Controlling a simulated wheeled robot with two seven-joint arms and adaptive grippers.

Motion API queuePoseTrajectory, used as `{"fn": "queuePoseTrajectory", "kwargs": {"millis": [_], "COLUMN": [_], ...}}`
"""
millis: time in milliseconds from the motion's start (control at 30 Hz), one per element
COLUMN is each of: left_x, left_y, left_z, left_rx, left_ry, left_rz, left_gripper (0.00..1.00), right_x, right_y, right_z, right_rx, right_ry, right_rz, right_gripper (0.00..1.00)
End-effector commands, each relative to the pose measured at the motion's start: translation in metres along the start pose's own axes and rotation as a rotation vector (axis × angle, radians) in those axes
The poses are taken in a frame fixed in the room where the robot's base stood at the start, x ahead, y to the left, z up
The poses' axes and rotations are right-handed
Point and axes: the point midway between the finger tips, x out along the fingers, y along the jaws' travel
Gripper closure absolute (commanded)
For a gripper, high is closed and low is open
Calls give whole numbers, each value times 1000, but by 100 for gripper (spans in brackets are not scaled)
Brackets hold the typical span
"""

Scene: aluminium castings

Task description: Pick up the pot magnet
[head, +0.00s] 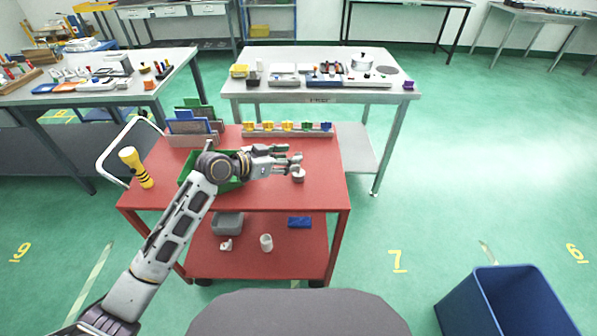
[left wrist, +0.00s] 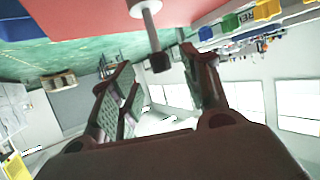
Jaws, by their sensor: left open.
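The pot magnet (head: 298,177) is a small grey round piece on the red cart top, just by my left fingertips in the head view. In the left wrist view, which is upside down, a pale disc with a thin stem (left wrist: 151,28) and a dark block at its end stands out from the red surface. My left gripper (head: 295,163) is open, and it also shows in the left wrist view (left wrist: 156,60). The dark end appears between the two spread fingers, with gaps on both sides. Whether either finger touches it cannot be told. My right gripper is not in view.
A green bin (head: 186,178) lies partly under my left arm. A yellow-and-black handled tool (head: 136,167) stands at the cart's left. A rail of coloured pieces (head: 287,132) runs along the back edge. The cart's front right is clear. A blue bin (head: 510,305) stands on the floor.

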Motion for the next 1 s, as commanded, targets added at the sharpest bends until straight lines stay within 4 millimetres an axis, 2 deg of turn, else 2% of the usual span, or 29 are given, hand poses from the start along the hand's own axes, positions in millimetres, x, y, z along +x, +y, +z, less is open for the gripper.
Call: {"fn": "queuePoseTrajectory", "kwargs": {"millis": [267,733,1000], "left_x": [8,47,52], "left_y": [0,-1,-1], "left_z": [0,1,1], "left_rx": [-1,-1,0], "left_ry": [2,1,0], "left_rz": [1,0,-1], "left_gripper": [53,53,53], "right_x": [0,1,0], "right_y": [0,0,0], "right_z": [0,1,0], "right_rx": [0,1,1], "right_ry": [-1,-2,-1], "right_rz": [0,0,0], "right_gripper": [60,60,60]}}
